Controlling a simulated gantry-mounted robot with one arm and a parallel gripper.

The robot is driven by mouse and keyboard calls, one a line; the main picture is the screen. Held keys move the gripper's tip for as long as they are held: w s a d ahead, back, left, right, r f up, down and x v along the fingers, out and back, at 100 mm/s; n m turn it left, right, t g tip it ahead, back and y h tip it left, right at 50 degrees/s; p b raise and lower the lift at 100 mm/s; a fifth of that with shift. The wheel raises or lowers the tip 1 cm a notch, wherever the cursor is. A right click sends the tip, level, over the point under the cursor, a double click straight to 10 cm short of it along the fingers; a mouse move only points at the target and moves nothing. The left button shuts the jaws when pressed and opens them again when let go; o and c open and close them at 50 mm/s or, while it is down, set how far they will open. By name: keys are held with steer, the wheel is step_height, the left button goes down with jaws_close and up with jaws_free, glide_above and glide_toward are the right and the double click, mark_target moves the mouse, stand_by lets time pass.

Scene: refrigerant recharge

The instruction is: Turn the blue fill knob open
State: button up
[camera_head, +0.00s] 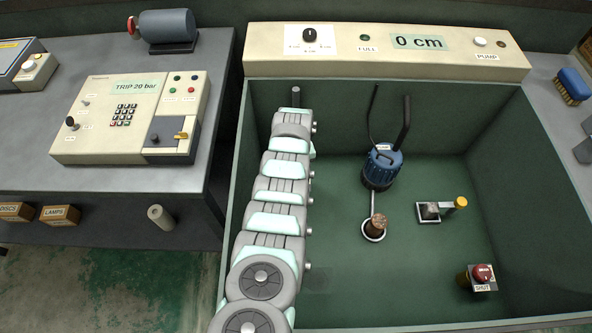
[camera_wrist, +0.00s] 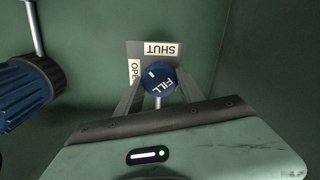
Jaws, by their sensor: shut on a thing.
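The blue fill knob (camera_wrist: 157,84), marked FILL, sits in the middle of the wrist view on a grey plate (camera_wrist: 134,50). The plate has a SHUT label (camera_wrist: 160,48) above the knob and an OPEN label (camera_wrist: 134,72) to its left. The knob's pale mark points up and left, between the two labels. My gripper (camera_wrist: 160,88) has one finger on each side of the knob and is shut on it. In the head view my arm hides the knob and the gripper.
A blue ribbed cylinder (camera_head: 382,168) with dark hoses stands in the green basin (camera_head: 330,270), right of my arm; it also shows at the left of the wrist view (camera_wrist: 22,92). A red SHUT knob (camera_head: 482,274) is at lower right. The panel display (camera_head: 418,42) reads 0 cm.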

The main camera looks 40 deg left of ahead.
steer(key=n+b, duration=0.1)
steer(key=n, duration=0.3)
steer(key=shift+n, duration=0.3)
steer(key=n+b, duration=0.2)
steer(key=n, duration=0.2)
steer(key=shift+n, duration=0.4)
steer(key=o, duration=1.4)
step_height(320, 180, up, 11)
steer(key=p, duration=0.4)
steer(key=shift+p, duration=0.4)
steer(key=shift+f, duration=0.1)
